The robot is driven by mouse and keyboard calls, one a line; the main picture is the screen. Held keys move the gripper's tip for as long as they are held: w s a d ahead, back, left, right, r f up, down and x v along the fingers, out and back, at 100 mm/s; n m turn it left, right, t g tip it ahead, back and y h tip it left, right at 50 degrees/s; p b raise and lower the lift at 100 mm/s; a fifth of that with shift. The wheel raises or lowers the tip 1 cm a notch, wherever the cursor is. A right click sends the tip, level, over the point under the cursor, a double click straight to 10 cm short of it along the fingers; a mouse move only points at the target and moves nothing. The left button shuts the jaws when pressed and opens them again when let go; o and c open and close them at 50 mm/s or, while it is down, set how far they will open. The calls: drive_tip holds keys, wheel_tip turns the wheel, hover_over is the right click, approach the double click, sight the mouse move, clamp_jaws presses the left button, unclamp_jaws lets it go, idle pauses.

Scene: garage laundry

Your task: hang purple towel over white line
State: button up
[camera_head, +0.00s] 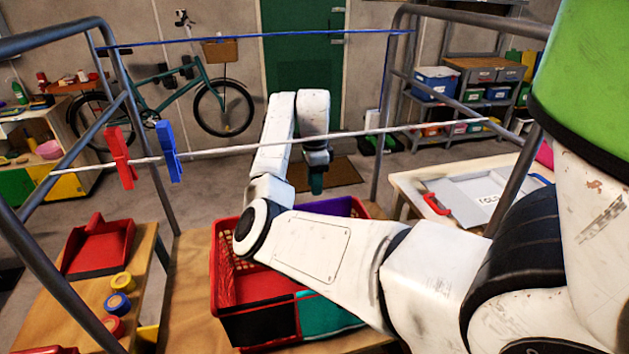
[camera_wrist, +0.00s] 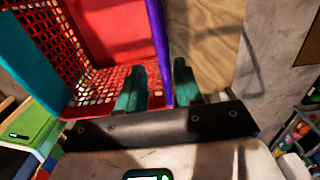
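The purple towel (camera_head: 342,207) is draped over the far right part of the red basket (camera_head: 225,285). The wrist view shows its edge as a narrow purple strip (camera_wrist: 159,40) along the basket wall. My gripper (camera_head: 316,185) points down above the basket's far side. In the wrist view my gripper (camera_wrist: 159,72) has its two teal-tipped fingers apart, with the purple strip between them; firm contact cannot be made out. The white line (camera_head: 350,134) stretches across the frame, in front of my wrist in the picture. The basket's inside is partly hidden by my arm.
A red clothespin (camera_head: 120,158) and a blue clothespin (camera_head: 168,152) sit on the white line's left part. A blue line (camera_head: 240,38) runs behind. A teal towel (camera_head: 325,315) and a black towel (camera_head: 270,325) hang over the basket's near side. Metal posts (camera_head: 385,110) flank the lines.

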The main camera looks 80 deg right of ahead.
sight(314, 202)
wheel_tip(314, 202, down, 4)
drive_tip(key=b, duration=0.2)
drive_tip(key=shift+r+b, duration=0.25)
drive_tip(key=shift+b, duration=0.1)
drive_tip(key=shift+f+b, duration=0.65)
drive_tip(key=shift+f, duration=1.6)
clamp_jaws()
